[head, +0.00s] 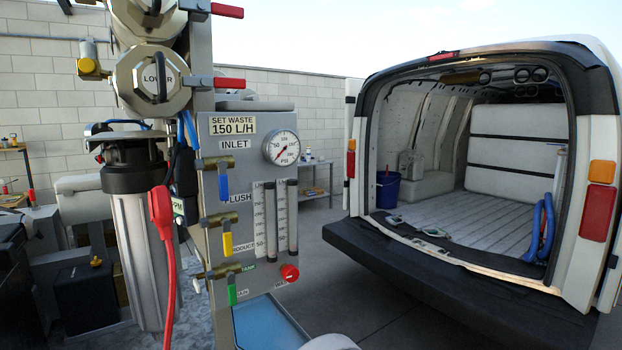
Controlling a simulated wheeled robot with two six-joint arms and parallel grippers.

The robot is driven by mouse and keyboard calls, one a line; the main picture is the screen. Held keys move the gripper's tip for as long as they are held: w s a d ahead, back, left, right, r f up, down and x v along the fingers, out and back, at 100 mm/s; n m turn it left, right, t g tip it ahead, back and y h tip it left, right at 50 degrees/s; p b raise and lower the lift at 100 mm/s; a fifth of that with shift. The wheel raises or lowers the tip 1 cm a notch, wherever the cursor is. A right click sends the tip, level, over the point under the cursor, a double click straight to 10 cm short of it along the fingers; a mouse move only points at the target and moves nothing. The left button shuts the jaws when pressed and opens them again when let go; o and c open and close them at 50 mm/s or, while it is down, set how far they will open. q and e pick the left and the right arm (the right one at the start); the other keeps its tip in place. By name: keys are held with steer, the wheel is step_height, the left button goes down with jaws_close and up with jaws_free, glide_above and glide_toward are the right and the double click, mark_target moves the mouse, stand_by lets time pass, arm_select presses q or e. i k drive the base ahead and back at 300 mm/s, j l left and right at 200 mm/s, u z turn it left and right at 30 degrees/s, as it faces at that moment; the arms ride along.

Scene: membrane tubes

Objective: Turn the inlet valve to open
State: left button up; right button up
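The inlet valve (222,178) is on the grey panel (262,195), under the INLET label. Its brass body lies level and its blue lever hangs straight down, across the body. Below it are a yellow-levered valve (227,240) by the FLUSH label and a green-levered valve (232,290), both levers also hanging down. A round pressure gauge (281,148) sits to the right of the inlet valve. Neither of my grippers shows in the head view.
A filter housing (140,235) with a red clamp and cable (163,215) stands left of the panel. Two flow tubes (292,215) and a red knob (290,273) are on the panel's right. A blue tray (260,322) is below. An open van stands at right.

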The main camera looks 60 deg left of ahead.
mark_target(223, 165)
steer(key=i+u, duration=0.45)
steer(key=i+l+u, duration=0.25)
steer(key=i+u, duration=0.25)
steer(key=i+l+u, duration=0.45)
steer(key=i+u, duration=0.15)
steer(key=u, duration=0.3)
steer(key=i+u, duration=0.15)
steer(key=u, duration=0.35)
steer(key=i+u, duration=0.15)
steer(key=u, duration=0.3)
steer(key=i+l+u, duration=0.15)
steer(key=u, duration=0.3)
steer(key=i+l+u, duration=0.15)
steer(key=u, duration=0.35)
steer(key=l+u, duration=0.2)
steer(key=u, duration=0.25)
steer(key=i, duration=0.05)
